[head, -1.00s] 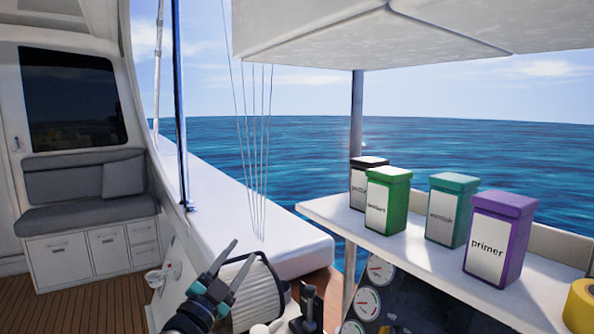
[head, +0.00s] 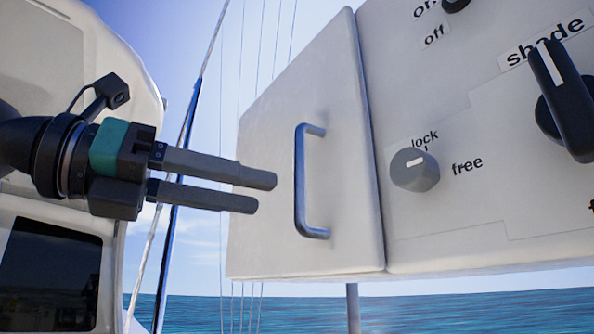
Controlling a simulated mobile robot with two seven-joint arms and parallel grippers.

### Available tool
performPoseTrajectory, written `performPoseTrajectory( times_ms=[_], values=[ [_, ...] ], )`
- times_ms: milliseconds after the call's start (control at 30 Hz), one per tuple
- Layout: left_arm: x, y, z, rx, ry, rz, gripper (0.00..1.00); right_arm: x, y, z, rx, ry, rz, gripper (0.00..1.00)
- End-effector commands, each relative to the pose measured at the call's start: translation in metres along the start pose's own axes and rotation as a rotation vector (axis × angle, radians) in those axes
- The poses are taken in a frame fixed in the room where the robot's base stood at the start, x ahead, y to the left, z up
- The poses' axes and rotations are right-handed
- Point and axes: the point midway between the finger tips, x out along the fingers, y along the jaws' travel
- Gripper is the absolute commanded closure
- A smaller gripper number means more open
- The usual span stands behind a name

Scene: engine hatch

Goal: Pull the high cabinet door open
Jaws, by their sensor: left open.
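The high cabinet door (head: 345,110) is a white panel, with a dark seam along its right side. It looks shut, flush beside the control panel. My right gripper is out of view.
Right of the door is a white panel (head: 440,230) with a grey lock/free knob (head: 414,170) and a large black shade switch (head: 563,100). Rigging lines and a blue pole stand behind my left gripper. Open sea lies below the cabinet.

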Motion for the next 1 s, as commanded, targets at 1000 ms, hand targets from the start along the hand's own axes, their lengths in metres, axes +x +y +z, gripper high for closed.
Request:
performPoseTrajectory(
  times_ms=[1000],
  values=[
    [0.045, 0.002, 0.050, 0.227, -0.068, 0.327, 0.53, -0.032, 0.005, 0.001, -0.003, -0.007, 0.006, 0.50]
  ],
)
